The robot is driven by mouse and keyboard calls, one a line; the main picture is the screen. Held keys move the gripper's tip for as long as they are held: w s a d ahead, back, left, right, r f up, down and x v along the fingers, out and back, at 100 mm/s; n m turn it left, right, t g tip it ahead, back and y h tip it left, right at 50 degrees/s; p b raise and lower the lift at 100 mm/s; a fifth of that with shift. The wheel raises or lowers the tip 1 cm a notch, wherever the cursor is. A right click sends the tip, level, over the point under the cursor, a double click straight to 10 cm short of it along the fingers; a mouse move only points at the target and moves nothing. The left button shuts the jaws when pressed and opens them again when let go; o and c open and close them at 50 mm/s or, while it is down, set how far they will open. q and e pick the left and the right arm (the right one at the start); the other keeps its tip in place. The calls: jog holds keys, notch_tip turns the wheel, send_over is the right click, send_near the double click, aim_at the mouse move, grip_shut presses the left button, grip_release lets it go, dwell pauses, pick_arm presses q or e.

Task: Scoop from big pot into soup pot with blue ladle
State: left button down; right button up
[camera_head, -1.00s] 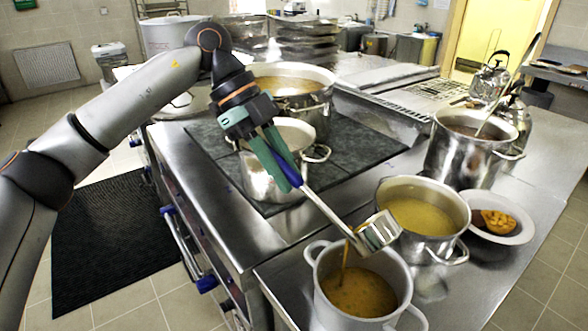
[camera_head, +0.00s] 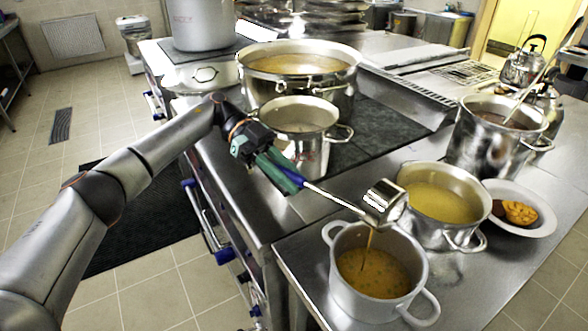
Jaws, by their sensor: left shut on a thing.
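My left gripper (camera_head: 281,176) is shut on the blue handle of the ladle (camera_head: 384,201). The ladle's long steel shaft slants down to the right. Its steel cup hangs tilted over the light grey soup pot (camera_head: 427,309) at the front. A thin brown stream (camera_head: 370,240) runs from the cup down into this pot, which holds orange-brown soup with green bits. The big steel pot (camera_head: 255,92) with orange soup stands at the back, behind the gripper. My right gripper is not in view.
A steel pot of yellow soup (camera_head: 440,203) stands close to the right of the ladle cup. A plate of food (camera_head: 540,227) lies beyond it. A smaller steel pot (camera_head: 302,151) is behind my gripper. A tall pot (camera_head: 483,150) and kettle (camera_head: 523,67) stand right.

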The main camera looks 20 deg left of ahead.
pick_arm(q)
jog(key=f+h+b, duration=0.2)
jog(key=f+g+h+b, duration=0.1)
jog(key=f+h+b, duration=0.1)
jog(key=f+b, duration=0.1)
jog(key=shift+w+a+f+n+g, duration=0.1)
jog(key=shift+w+a+n+g, duration=0.1)
jog(key=shift+n+g, duration=0.15)
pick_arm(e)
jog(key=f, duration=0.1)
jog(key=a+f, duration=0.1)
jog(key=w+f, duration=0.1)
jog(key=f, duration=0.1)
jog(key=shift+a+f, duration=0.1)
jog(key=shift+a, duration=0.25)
pick_arm(q)
jog(key=shift+a, duration=0.1)
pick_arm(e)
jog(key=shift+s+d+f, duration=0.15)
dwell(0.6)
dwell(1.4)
